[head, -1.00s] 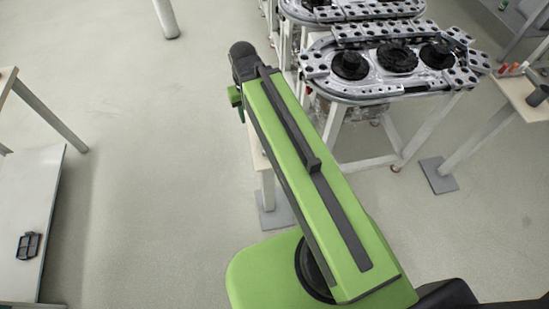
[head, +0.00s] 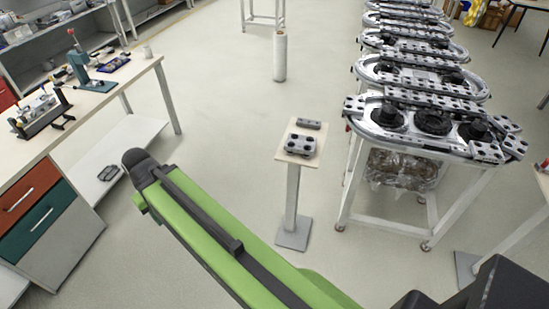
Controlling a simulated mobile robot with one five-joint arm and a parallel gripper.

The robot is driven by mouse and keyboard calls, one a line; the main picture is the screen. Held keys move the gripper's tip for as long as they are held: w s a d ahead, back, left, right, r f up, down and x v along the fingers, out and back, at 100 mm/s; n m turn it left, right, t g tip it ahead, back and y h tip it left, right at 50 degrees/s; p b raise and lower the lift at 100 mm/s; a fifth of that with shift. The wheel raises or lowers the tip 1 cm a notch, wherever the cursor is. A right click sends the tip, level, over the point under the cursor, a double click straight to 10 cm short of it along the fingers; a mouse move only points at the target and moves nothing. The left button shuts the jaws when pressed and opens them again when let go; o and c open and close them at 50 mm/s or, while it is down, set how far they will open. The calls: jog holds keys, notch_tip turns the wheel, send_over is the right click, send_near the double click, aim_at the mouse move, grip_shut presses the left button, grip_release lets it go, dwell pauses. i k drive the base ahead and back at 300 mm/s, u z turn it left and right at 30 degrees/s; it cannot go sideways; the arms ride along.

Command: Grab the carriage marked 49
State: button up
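Several ring tracks stand in a row on white frames at the right, and the nearest ring track (head: 352,106) carries silver carriages with dark holes around its oval. A small stand (head: 292,200) left of it holds a silver carriage (head: 301,143) and a smaller grey block (head: 308,124) on its top. No number is readable on any carriage, so I cannot tell which is marked 49. My green arm reaches to the left, well short of the tracks and the stand. My gripper is not visible past the dark arm joint.
A workbench (head: 142,66) with red and teal drawers stands at the left, with a press (head: 80,68) on it. A white post (head: 280,57) stands farther back. The floor between bench and stand is clear.

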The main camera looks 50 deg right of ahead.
aim_at(305, 145)
jog(key=u, duration=0.05)
jog(key=i, duration=1.3)
jog(key=z, duration=0.45)
jog(key=k, duration=0.7)
jog(key=z, duration=0.15)
jog(key=i, duration=0.9)
jog(key=u, duration=0.05)
